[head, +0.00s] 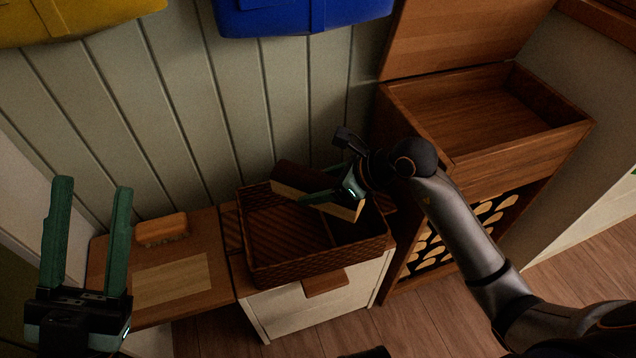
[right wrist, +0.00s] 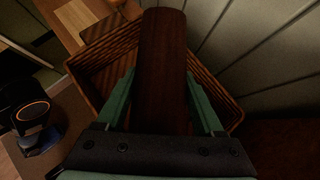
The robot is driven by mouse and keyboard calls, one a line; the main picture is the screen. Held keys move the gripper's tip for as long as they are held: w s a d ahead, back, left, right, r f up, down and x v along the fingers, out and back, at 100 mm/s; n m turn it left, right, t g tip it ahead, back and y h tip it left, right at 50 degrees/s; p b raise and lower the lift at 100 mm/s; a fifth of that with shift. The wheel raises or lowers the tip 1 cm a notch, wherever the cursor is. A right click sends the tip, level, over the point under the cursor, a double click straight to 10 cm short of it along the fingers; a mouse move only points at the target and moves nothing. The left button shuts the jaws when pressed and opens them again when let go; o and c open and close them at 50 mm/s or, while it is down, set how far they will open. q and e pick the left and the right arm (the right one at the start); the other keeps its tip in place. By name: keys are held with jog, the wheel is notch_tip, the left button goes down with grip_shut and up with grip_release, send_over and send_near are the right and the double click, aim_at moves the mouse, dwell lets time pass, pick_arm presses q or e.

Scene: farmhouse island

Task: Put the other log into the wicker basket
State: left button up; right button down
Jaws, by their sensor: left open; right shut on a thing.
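The wicker basket (head: 312,265) stands on a white cabinet, its open top facing up. A log (head: 298,176) with dark bark and a pale split face is held tilted over the basket's back right part. My right gripper (head: 322,196) is shut on this log. In the right wrist view the log (right wrist: 162,70) lies between the green fingers (right wrist: 160,100), with the basket rim (right wrist: 88,85) around and below it. Whether the log touches the basket is unclear. The basket's floor is partly hidden by the log. My left gripper (head: 92,190) is open and empty at the left.
A wooden chest (head: 500,130) with its lid raised stands at the right, with several cut logs (head: 480,212) stacked beneath it. A brush (head: 162,229) lies on the wooden bench (head: 215,297) left of the basket. The panelled wall (head: 180,130) is close behind.

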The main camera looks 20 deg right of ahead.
jog(key=shift+f, duration=0.55)
pick_arm(q)
jog(key=shift+f, duration=0.55)
pick_arm(e)
jog(key=shift+c, duration=1.4)
grip_release()
jog(key=shift+o, duration=1.4)
pick_arm(q)
jog(key=shift+r, duration=0.1)
pick_arm(e)
jog(key=p+v, duration=0.3)
jog(key=v, duration=0.8)
jog(key=shift+s+d+r, duration=0.1)
jog(key=shift+d+r, duration=0.05)
pick_arm(q)
notch_tip(320, 180, up, 4)
jog(key=shift+a+f+m, duration=0.15)
jog(key=shift+f+m, duration=0.1)
jog(key=shift+m, duration=0.05)
pick_arm(e)
jog(key=shift+s+d+r, duration=0.25)
jog(key=shift+d+r, duration=0.05)
jog(key=shift+r, duration=0.1)
